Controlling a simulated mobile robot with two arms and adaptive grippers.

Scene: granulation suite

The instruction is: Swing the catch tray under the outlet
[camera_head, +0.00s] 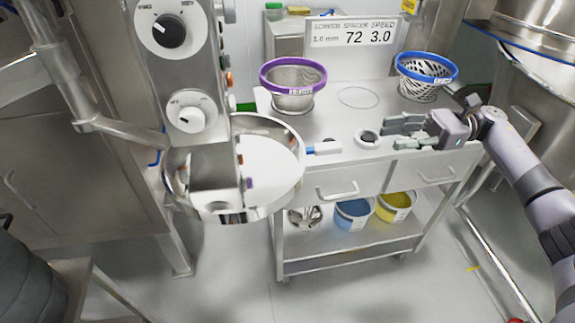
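The catch tray (272,166) is a wide round steel pan with a pale inside, left of the cart. The mill's control column (181,62) hides part of its left side. A short handle (325,148) with a blue collar points right from the tray's rim, over the cart's edge. My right gripper (389,133) comes in from the right above the cart top. Its two fingers are spread and empty, pointing left towards the handle, with a clear gap between. The outlet cannot be made out. My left gripper is not in view.
The steel cart (345,95) carries a purple-rimmed basket (293,88), a blue-rimmed basket (424,77), a small ring (367,138) near my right gripper and a sign (353,34). Blue (352,214) and yellow (396,207) tubs stand on its lower shelf. A drum (33,270) stands lower left.

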